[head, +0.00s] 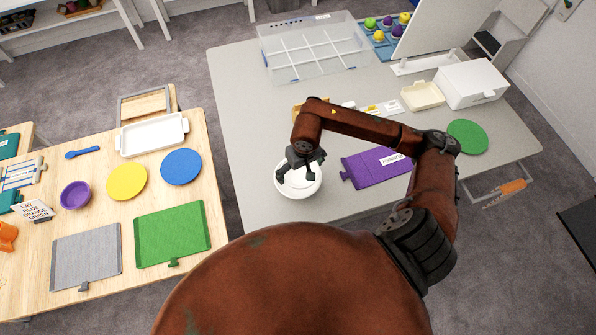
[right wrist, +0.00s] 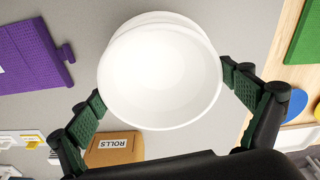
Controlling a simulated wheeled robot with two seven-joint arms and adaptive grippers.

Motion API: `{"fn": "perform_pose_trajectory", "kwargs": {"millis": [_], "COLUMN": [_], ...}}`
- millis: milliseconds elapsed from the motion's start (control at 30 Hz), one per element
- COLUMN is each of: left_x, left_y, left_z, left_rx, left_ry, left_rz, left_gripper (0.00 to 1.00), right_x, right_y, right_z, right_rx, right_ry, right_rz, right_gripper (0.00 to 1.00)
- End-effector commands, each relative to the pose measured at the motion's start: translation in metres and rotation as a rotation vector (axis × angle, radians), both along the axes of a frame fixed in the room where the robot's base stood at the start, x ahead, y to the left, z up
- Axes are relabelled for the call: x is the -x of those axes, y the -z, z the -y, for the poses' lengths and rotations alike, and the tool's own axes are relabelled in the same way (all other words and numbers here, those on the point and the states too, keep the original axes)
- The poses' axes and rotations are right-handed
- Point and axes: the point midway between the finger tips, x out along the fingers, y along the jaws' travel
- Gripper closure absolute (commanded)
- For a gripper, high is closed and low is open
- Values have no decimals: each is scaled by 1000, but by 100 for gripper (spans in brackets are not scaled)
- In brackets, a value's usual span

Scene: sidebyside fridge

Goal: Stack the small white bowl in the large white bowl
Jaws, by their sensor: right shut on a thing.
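My right gripper (head: 299,170) is over the near left part of the grey table and is shut on the small white bowl (right wrist: 160,85). In the right wrist view its fingers (right wrist: 163,88) press on opposite sides of that bowl. The large white bowl (head: 317,190) lies below it, and its rim shows behind the small bowl in the right wrist view (right wrist: 158,17). In the head view the small bowl appears within the large bowl's outline, partly covered by the gripper. I cannot tell whether the two bowls touch. My left gripper is out of view.
On the grey table (head: 240,110), a purple mat (head: 368,170) lies right of the bowls. A box labelled ROLLS (right wrist: 115,150) shows in the right wrist view. A clear divided bin (head: 310,50) stands at the back. A wooden table (head: 190,240) with mats and plates is left.

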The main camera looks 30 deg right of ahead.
Motion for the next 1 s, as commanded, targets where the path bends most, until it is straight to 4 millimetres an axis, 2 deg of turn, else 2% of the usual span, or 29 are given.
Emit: {"fn": "perform_pose_trajectory", "kwargs": {"millis": [100, 267, 567, 700, 1000], "left_x": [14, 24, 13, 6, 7], "left_y": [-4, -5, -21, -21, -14], "left_z": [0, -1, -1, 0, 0], "left_rx": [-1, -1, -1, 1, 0], "left_ry": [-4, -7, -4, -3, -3], "left_rz": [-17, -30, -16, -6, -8], "left_gripper": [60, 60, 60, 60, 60], "right_x": [-13, -20, -23, -24, -24], "right_y": [13, 23, 55, 58, 63], "right_z": [2, 4, 4, 5, 5], "right_rx": [-2, -1, -2, 0, 0], "right_ry": [2, 1, 1, -1, -1], "right_rz": [1, 2, 0, 3, 3], "right_gripper": [33, 33, 33, 33, 33]}}
